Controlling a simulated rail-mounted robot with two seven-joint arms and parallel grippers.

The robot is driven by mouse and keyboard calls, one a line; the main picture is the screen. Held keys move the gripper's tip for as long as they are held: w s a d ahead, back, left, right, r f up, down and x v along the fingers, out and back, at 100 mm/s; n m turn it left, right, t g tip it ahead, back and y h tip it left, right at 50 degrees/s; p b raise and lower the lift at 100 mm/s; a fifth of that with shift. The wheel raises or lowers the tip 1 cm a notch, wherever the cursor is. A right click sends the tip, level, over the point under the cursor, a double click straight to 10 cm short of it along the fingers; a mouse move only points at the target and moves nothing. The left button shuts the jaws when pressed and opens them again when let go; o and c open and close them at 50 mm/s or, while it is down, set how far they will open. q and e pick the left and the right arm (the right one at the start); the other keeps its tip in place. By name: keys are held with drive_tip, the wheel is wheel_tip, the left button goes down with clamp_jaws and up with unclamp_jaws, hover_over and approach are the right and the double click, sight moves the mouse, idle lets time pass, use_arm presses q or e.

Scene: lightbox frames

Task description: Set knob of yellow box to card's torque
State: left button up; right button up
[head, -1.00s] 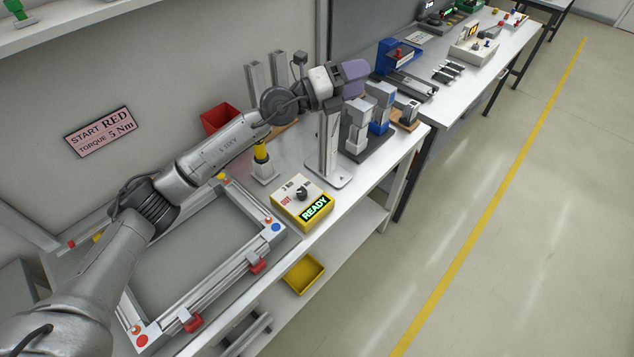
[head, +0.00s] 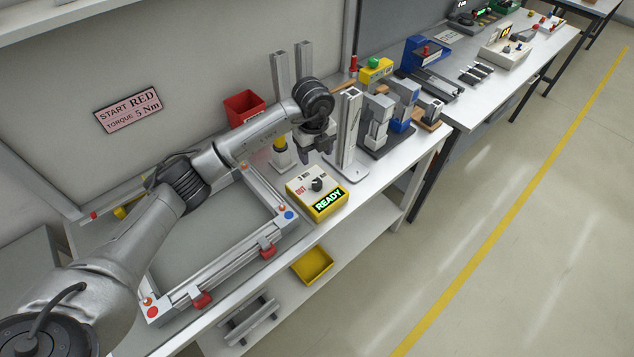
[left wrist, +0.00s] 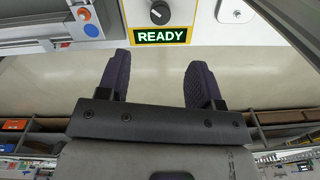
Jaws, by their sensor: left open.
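The yellow box (head: 322,209) stands on the bench, with a white top, a black knob (head: 317,184) and a green READY display. Its top carries a red OUT mark and a 3 Nm mark; I cannot read the knob's exact setting. The knob (left wrist: 159,13) also shows at the top of the left wrist view. The card (head: 128,110) on the wall reads START RED, TORQUE 5 Nm. My left gripper (head: 316,155) points down just behind the box in the head view. Its dark fingers (left wrist: 158,82) are apart and empty. My right gripper is not in view.
An aluminium frame (head: 220,258) lies left of the box. An upright metal post (head: 347,135) stands close behind the box, to the gripper's right. A red bin (head: 243,108) sits by the wall. A yellow bin (head: 312,265) is on the lower shelf.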

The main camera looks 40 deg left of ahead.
sight(317, 182)
use_arm(q)
drive_tip(key=f, duration=0.7)
drive_tip(key=f+b, duration=0.1)
drive_tip(key=f, duration=0.5)
drive_tip(key=shift+w+d+f, duration=0.1)
drive_tip(key=shift+w+f, duration=0.1)
drive_tip(key=shift+f, duration=0.15)
drive_tip(key=shift+c, duration=0.4)
drive_tip(key=c, duration=0.8)
drive_tip(key=shift+c, duration=0.2)
